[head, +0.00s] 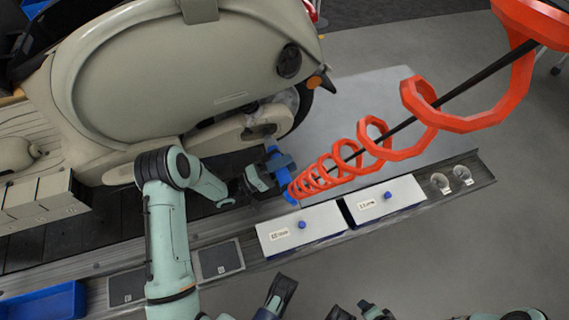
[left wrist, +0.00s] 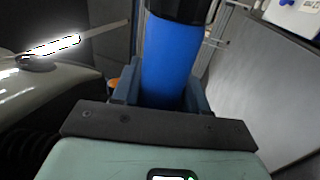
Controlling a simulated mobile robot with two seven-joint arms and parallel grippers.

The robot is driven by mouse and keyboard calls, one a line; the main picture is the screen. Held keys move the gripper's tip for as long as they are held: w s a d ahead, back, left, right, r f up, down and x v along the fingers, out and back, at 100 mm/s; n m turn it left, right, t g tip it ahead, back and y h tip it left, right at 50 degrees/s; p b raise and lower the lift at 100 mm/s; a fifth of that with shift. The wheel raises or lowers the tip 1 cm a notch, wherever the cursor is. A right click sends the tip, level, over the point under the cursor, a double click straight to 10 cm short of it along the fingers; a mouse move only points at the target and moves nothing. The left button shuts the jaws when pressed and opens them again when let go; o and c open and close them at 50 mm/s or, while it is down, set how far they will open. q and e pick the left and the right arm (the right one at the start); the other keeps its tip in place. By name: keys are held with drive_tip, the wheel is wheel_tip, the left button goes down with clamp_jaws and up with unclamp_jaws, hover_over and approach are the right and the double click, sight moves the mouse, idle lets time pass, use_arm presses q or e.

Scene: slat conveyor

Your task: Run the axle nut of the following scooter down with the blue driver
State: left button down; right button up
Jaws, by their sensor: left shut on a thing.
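The cream scooter (head: 180,75) fills the upper left of the head view. My left gripper (head: 262,178) is beside its lower right part, shut on the blue driver (head: 279,161). In the left wrist view the driver's blue body (left wrist: 168,60) stands between the jaws, with a black part at the top of the picture. An orange coiled hose (head: 375,140) runs from near the driver to the upper right. I cannot make out the axle nut. My right gripper (head: 318,305) is at the bottom edge of the head view, apart from everything, its fingers spread and nothing seen between them.
Two white-topped boxes with blue knobs, a left one (head: 285,236) and a right one (head: 408,194), stand on the rail below the driver. Two clear round items (head: 451,180) lie at its right end. A blue bin (head: 45,303) is at lower left. Grey floor (head: 500,250) is free at right.

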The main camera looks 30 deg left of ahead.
sight(289, 176)
use_arm(q)
drive_tip(key=shift+s+d+p, duration=0.3)
drive_tip(key=shift+s+d, duration=0.1)
drive_tip(key=shift+d, duration=0.05)
drive_tip(key=shift+s+d+p, duration=0.45)
drive_tip(key=shift+s+d, duration=0.35)
drive_tip(key=shift+d, duration=0.15)
drive_tip(key=shift+s+d+p, duration=0.4)
drive_tip(key=shift+s+d, duration=0.45)
drive_tip(key=shift+d, duration=0.15)
drive_tip(key=shift+s, duration=0.1)
